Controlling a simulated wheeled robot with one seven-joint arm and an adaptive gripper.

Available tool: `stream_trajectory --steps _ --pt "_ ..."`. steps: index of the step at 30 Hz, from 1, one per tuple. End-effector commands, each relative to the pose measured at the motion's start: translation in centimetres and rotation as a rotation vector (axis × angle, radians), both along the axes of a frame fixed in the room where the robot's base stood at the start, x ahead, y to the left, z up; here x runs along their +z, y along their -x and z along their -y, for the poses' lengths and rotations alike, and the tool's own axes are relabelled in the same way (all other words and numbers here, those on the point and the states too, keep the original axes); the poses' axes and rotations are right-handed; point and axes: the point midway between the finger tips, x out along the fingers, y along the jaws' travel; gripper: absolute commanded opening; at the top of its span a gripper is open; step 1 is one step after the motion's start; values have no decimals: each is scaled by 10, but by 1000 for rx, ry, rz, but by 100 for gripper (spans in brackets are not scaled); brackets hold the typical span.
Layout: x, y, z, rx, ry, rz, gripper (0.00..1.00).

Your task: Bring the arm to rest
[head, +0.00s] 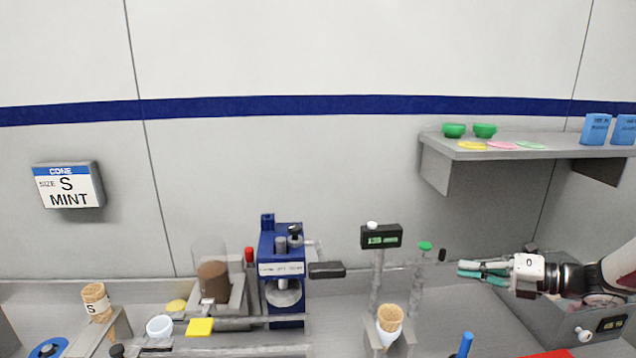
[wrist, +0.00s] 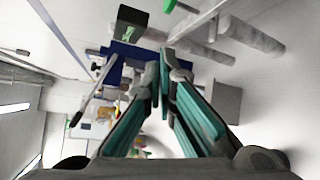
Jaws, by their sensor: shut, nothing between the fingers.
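My gripper (head: 460,269) is at the right of the head view, held out level above the counter and pointing left. Its teal-padded fingers are shut with nothing between them. In the wrist view the fingertips of my gripper (wrist: 163,62) come together near the upper middle. My arm enters the head view from the right edge.
A display on a post (head: 381,237) and a green-topped post (head: 425,247) stand left of my gripper. A cone (head: 390,320) sits in a holder in front. A blue machine (head: 283,265) stands further left. A shelf (head: 520,151) hangs above. A grey bin (head: 562,318) is below my arm.

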Motion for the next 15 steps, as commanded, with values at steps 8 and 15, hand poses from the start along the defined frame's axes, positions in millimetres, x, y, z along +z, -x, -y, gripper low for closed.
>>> stream_trajectory --steps 8,15 --pt "49 52 -100 455 547 304 0" --pt "79 113 -152 875 937 628 0"
